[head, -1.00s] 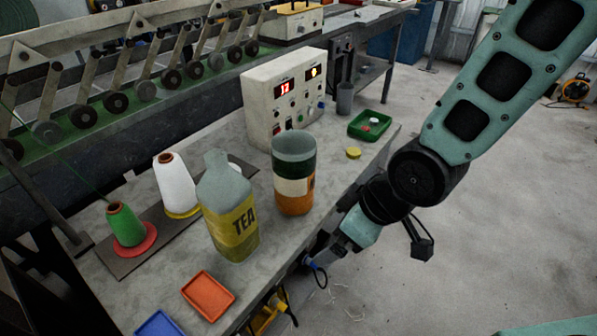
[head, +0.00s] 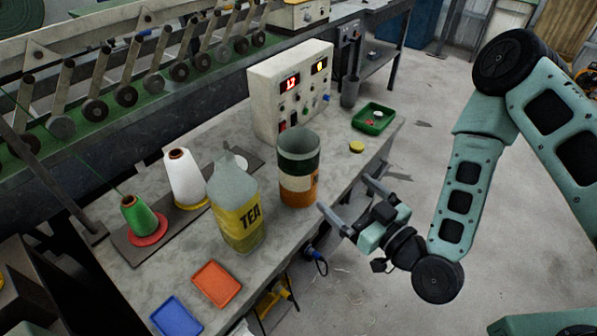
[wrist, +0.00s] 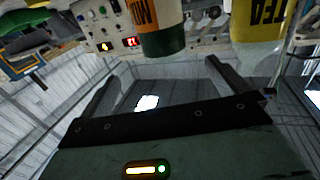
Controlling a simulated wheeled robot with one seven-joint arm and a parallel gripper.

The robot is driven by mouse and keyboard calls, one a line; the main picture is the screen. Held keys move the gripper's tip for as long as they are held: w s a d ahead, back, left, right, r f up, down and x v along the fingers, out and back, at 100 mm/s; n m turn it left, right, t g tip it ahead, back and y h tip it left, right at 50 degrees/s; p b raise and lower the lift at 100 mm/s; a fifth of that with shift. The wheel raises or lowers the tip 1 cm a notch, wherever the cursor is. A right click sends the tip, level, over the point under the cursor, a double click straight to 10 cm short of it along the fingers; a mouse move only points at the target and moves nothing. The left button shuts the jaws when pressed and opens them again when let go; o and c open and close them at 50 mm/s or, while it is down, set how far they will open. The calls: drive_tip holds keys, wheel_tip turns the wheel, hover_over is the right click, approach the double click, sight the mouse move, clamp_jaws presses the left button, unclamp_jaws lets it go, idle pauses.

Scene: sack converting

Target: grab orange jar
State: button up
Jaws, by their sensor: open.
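The orange jar (head: 298,190) stands upright on the grey workbench (head: 190,258), with a dark green upper band, a white middle band and an orange lower part. Its top looks open. In the wrist view the jar (wrist: 160,16) shows upside down at the top, lettering on its orange part. My gripper (head: 346,194) is open and empty at the bench's front edge, to the right of the jar and apart from it. Its fingers point toward the jar. The two fingers also show in the wrist view (wrist: 160,72), with nothing between them.
A yellow-labelled TEA bottle (head: 238,212) stands just left of the jar. A control box (head: 291,92) is behind it. A yellow lid (head: 357,147) and a green tray (head: 373,118) lie to the right. White (head: 183,180) and green (head: 138,215) thread cones stand left.

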sight(312, 161)
drive_tip(key=b+x, duration=0.2)
drive_tip(key=x, duration=0.3)
drive_tip(key=b+x, duration=0.3)
drive_tip(key=x, duration=0.3)
drive_tip(key=shift+r, duration=0.25)
drive_tip(key=shift+w+a+f, duration=0.1)
drive_tip(key=shift+w+a, duration=0.2)
drive_tip(key=shift+w, duration=0.2)
drive_tip(key=p+x, duration=0.1)
drive_tip(key=x, duration=0.3)
drive_tip(key=shift+a+p, duration=0.25)
drive_tip(key=shift+p, duration=0.05)
drive_tip(key=shift+w+a, duration=0.3)
drive_tip(key=shift+w, duration=0.05)
drive_tip(key=c, duration=1.2)
drive_tip(key=shift+c, duration=0.2)
